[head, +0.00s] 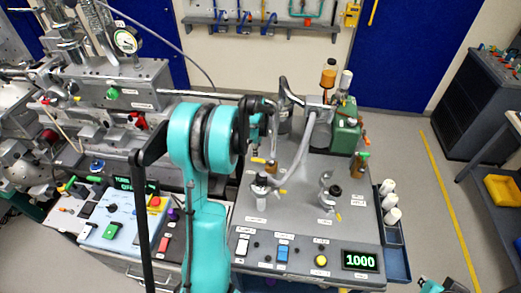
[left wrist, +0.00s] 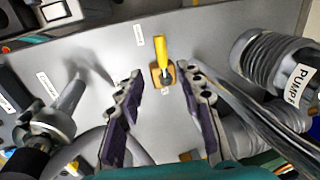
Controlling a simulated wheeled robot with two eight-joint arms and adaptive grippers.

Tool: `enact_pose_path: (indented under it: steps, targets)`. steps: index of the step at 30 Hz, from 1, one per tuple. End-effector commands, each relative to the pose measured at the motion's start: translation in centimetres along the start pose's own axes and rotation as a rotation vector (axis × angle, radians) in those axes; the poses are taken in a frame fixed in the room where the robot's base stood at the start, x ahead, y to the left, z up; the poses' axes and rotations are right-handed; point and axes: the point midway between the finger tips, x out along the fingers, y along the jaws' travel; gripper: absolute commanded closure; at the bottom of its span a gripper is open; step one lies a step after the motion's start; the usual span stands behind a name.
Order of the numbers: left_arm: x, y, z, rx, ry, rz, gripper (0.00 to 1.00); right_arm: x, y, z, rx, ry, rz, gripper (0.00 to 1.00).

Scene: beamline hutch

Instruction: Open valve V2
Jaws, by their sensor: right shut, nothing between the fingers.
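A small brass valve (left wrist: 155,77) with a yellow lever (left wrist: 160,50) stands on the grey panel in the left wrist view. The lever points up in that picture. My left gripper (left wrist: 160,73) is open, with a purple-padded finger on each side of the valve; I cannot tell whether either touches it. In the head view a brass valve (head: 272,168) with a yellow lever (head: 258,160) shows just below my left gripper (head: 262,132), which my teal wrist partly hides. The labels are too small to read, so I cannot tell which valve is V2. My right gripper (head: 450,285) is shut and empty at the bottom right edge.
Other valve fittings (head: 262,179) (head: 335,190) stand on the grey panel (head: 300,222). A curved grey pipe (head: 308,145) rises close by. A green pump (head: 345,132) stands behind. A display (head: 360,260) reads 1000.

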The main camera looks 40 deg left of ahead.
Motion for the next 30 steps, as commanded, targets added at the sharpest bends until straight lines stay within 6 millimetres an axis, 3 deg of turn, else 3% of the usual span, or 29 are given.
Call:
enact_pose_path:
  steps: [4,18,30]
  targets:
    - [1.2,-0.4,0.9,0.033,-0.003,0.012,0.63,-0.2,0.0,-0.1,0.000,0.000,0.000,1.00]
    - [7.9,-0.3,0.8,0.034,-0.003,0.012,0.63,0.8,0.0,0.6,0.000,0.000,0.000,1.00]
    - [8.7,-0.3,0.8,0.034,-0.003,0.012,0.66,0.9,0.0,0.6,0.000,0.000,0.000,1.00]
